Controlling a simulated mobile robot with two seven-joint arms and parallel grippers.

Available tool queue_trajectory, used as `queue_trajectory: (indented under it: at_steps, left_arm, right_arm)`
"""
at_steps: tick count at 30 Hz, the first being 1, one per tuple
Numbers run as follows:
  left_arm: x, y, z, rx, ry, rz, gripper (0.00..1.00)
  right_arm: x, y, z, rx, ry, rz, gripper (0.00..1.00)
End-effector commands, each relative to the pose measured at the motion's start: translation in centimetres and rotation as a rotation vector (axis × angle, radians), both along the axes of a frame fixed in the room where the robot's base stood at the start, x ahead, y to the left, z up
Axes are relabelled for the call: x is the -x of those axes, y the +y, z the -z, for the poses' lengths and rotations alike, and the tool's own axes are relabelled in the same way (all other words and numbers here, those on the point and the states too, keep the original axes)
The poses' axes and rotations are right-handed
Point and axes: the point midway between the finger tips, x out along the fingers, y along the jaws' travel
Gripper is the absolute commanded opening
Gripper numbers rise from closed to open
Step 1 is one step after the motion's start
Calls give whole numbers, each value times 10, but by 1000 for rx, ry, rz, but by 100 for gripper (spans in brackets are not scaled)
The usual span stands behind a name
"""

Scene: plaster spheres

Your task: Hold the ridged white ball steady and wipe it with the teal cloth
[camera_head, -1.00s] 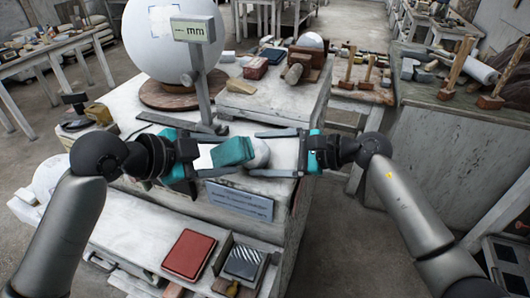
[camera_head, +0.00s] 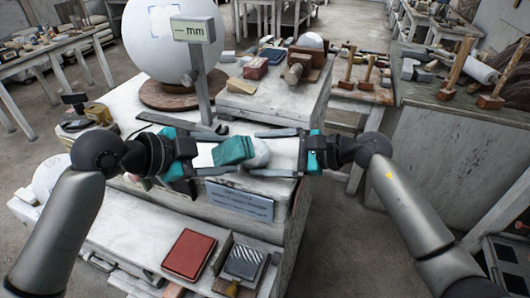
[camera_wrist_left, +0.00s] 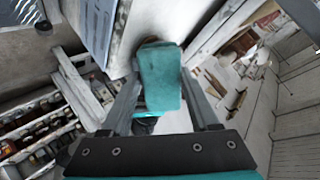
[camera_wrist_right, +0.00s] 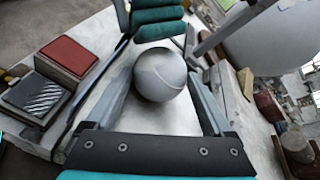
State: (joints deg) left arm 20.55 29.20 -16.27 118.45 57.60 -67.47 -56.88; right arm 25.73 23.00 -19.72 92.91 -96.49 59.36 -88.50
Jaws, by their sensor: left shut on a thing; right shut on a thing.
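The ridged white ball (camera_head: 260,154) sits between the fingers of my right gripper (camera_head: 263,153), above the near end of the bench. In the right wrist view the ball (camera_wrist_right: 160,75) shows whole, with a raised seam across it. The folded teal cloth (camera_head: 234,151) is in my left gripper (camera_head: 238,150), just left of the ball. The left wrist view shows the cloth (camera_wrist_left: 160,77) between the fingers, hiding the ball. In the right wrist view the cloth (camera_wrist_right: 158,22) is by the ball's far side; whether they touch is hard to tell.
A large white sphere (camera_head: 172,42) on a round wooden base stands behind, with a gauge post marked mm (camera_head: 193,31) before it. A red pad (camera_head: 189,254) and a striped block (camera_head: 244,262) lie on the lower shelf. A blue-grey plaque (camera_head: 240,202) is on the bench front.

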Motion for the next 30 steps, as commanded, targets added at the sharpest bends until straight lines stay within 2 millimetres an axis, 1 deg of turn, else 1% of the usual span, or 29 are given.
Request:
queue_trajectory:
  at_steps: [13, 30]
  left_arm:
    - [-4, -5, 4, 1, 1, -1, 6]
    - [-11, 10, 20, -2, 3, 0, 6]
  right_arm:
    - [0, -1, 1, 3, 2, 0, 17]
    - [1, 0, 1, 3, 3, -1, 17]
